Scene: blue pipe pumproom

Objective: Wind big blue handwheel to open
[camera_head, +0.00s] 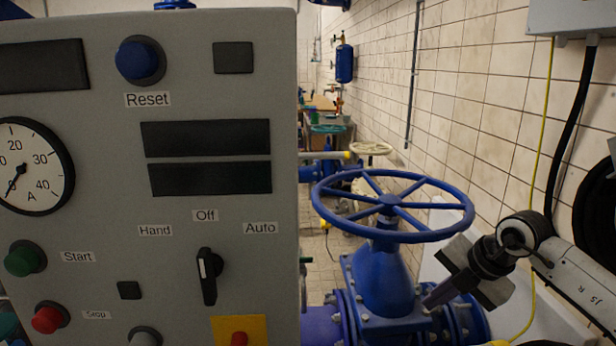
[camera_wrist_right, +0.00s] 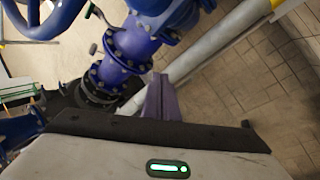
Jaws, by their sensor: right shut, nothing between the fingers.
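The big blue handwheel (camera_head: 388,203) sits level on top of a blue valve body (camera_head: 381,283), right of centre in the head view. It has a round rim and several spokes. My right gripper (camera_head: 432,301) is below the right side of the rim, beside the valve body. Its fingers are shut with nothing between them and point down to the left. It is apart from the rim. In the right wrist view the closed purple fingers (camera_wrist_right: 161,98) show in the middle, and part of a blue wheel rim (camera_wrist_right: 48,30) shows at the upper left. My left gripper is not in view.
A grey control panel (camera_head: 200,215) with buttons and a gauge fills the left half of the head view. A tiled wall (camera_head: 480,90) runs along the right. A cream handwheel (camera_head: 370,148) stands behind. Flanged blue pipe (camera_wrist_right: 128,45) and tiled floor (camera_wrist_right: 235,85) show in the right wrist view.

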